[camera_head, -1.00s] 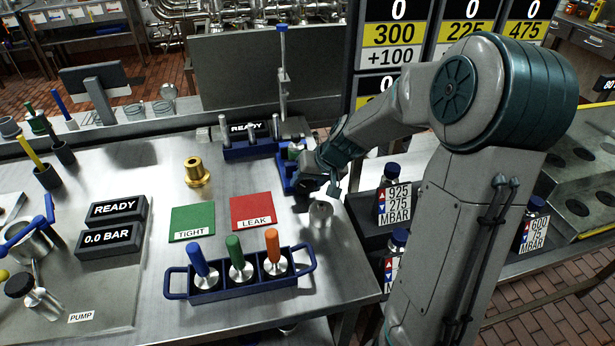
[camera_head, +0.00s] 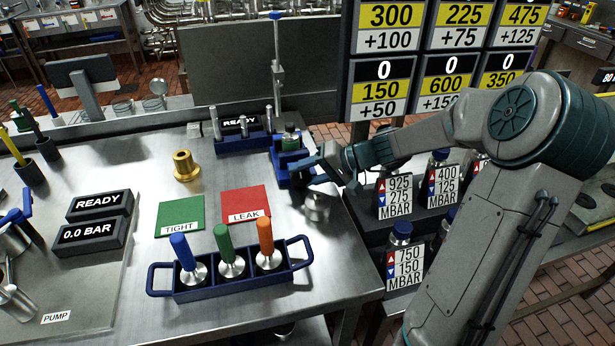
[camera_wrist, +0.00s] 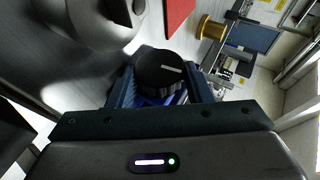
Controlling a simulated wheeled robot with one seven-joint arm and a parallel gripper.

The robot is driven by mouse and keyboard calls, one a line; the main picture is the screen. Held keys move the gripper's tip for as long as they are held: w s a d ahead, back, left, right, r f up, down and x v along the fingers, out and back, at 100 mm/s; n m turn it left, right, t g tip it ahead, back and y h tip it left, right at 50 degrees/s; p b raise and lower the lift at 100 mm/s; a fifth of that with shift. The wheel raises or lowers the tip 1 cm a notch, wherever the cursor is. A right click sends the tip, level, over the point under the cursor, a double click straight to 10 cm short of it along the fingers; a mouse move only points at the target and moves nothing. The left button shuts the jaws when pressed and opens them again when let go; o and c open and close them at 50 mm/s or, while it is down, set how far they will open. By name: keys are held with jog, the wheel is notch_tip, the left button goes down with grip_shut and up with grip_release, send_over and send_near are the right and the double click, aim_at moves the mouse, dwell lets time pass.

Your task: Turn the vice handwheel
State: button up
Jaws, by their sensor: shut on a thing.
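The blue vice (camera_head: 279,163) stands near the right edge of the steel bench, with a green-topped part (camera_head: 290,140) in it. The vice handwheel is a black round knob (camera_wrist: 160,68) with a white mark on its face, seen in the wrist view. My gripper (camera_wrist: 163,88) is shut on this handwheel, one dark finger on each side of it. In the head view my gripper (camera_head: 325,163) is at the right side of the vice and hides the handwheel there. Some blue of the vice shows under the knob.
A metal cylinder (camera_head: 317,207) stands close in front of my gripper. The red LEAK pad (camera_head: 245,201), green TIGHT pad (camera_head: 180,215) and brass fitting (camera_head: 185,166) lie to the left. A blue rack (camera_head: 225,285) with three coloured-handled tools stands in front. Labelled canisters (camera_head: 395,190) stand at right.

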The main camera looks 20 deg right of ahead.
aim_at(309, 172)
dwell(0.5)
jog(key=o, duration=1)
jog(key=shift+s, duration=0.1)
jog(key=shift+d, duration=0.1)
jog(key=shift+d+r+p, duration=0.2)
jog(key=shift+d+p, duration=0.05)
jog(key=shift+p, duration=0.05)
jog(key=p+v, duration=0.2)
jog(key=v, duration=0.3)
jog(key=shift+s+r, duration=0.15)
jog(key=shift+r, duration=0.05)
jog(key=shift+p+v, duration=0.55)
jog(key=shift+v, duration=0.35)
jog(key=shift+d+f, duration=0.1)
jog(key=shift+f, duration=0.05)
